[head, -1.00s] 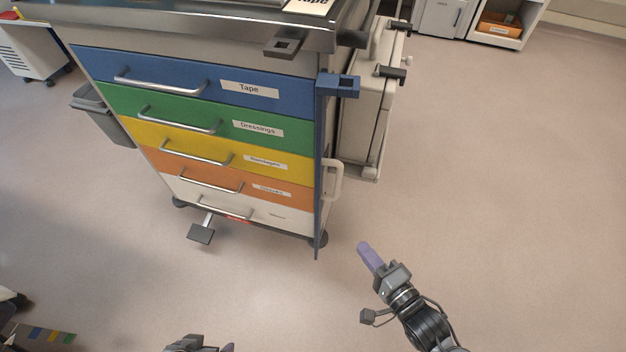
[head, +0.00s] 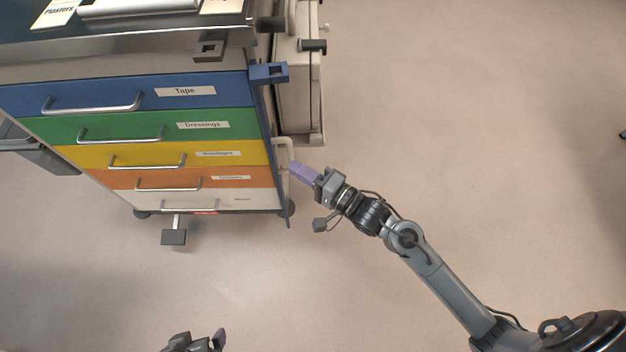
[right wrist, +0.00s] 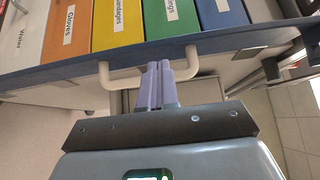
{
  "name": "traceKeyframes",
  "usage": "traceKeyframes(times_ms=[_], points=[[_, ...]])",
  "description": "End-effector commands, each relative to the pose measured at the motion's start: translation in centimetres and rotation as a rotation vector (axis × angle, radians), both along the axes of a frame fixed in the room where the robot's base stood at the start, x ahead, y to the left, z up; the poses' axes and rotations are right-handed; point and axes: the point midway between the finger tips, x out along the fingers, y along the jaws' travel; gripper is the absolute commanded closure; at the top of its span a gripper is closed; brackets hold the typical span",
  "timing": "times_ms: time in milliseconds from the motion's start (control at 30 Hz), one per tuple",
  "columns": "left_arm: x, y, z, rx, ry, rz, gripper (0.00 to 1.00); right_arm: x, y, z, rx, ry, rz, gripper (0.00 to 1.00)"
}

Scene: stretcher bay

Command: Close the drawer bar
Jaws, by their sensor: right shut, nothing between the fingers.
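The drawer bar (head: 271,150) is a long blue upright strip at the cart's right front edge, seen nearly edge-on and standing clear of the drawer fronts. It has a cream loop handle (head: 285,150) on its outer side and a blue latch piece (head: 268,73) at its top. My right gripper (head: 298,169) is shut and empty beside the handle. In the right wrist view, its lilac fingers (right wrist: 159,82) overlap the handle loop (right wrist: 193,62) below the blue bar (right wrist: 75,73); contact is unclear. My left gripper (head: 195,343) is at the bottom edge, its fingers mostly cut off.
The cart has coloured drawers, with the blue Tape drawer (head: 120,97) on top, all appearing shut. A grey catch (head: 208,48) sits at the upper front. A cream case (head: 298,100) hangs at the cart's right side. Open floor lies to the right.

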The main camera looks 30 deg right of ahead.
Motion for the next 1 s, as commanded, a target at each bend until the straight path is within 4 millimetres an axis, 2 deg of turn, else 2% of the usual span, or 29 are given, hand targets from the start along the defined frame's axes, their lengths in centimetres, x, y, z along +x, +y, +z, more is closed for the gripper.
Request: traceKeyframes(times_ms=[100, 333, 833, 1000], points=[[0.0, 0.1, -1.2, 0.004, -0.001, -0.003, 0.00, 1.5, 0.8, -0.2, 0.001, -0.003, 0.000, 1.00], [0.0, 0.2, -1.9, 0.009, 0.000, -0.005, 0.00, 3.1, 1.7, -0.1, 0.000, -0.001, 0.000, 1.00], [0.0, 0.1, -1.9, 0.002, -0.002, -0.001, 0.00, 3.4, 1.9, 0.0, 0.000, 0.001, -0.002, 1.00], [0.0, -0.1, -1.2, -0.005, -0.002, 0.003, 0.00, 3.5, 2.0, 0.2, 0.002, 0.002, -0.020, 1.00]])
